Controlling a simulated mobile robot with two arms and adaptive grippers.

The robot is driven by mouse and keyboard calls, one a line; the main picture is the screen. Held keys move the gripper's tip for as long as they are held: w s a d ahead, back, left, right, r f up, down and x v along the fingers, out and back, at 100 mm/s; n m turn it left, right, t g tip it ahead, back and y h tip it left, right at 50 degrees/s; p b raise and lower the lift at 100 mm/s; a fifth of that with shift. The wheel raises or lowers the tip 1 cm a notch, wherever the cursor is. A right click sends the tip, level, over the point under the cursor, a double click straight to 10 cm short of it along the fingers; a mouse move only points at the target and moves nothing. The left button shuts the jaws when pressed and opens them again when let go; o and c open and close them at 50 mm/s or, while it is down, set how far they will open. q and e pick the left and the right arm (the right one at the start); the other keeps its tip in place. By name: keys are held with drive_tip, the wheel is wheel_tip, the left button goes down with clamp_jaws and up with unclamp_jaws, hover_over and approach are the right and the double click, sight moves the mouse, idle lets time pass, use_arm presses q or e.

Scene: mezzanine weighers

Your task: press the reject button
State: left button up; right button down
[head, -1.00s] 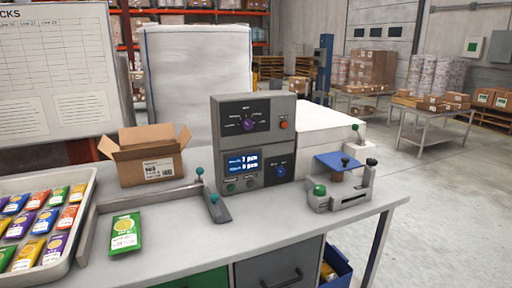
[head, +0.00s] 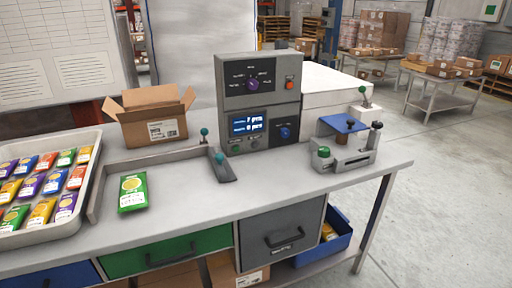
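A grey control unit (head: 222,95) stands upright on the bench. Its upper panel has a purple knob (head: 253,85) and a small orange-red button (head: 290,85). Its lower panel has a lit blue display (head: 248,124), a blue knob (head: 285,133), and a green button (head: 236,148) and a grey button (head: 255,144) under the display. The labels are too small to read, so I cannot tell which one is the reject button. Neither of my grippers is in view.
A weighing fixture (head: 352,160) with a blue plate and green knob stands right of the unit. A green packet (head: 132,191), an open carton (head: 150,118) and a tray (head: 85,190) of packets are to the left. Teal-knobbed levers (head: 220,160) stand beside the unit. The front benchtop is mostly clear.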

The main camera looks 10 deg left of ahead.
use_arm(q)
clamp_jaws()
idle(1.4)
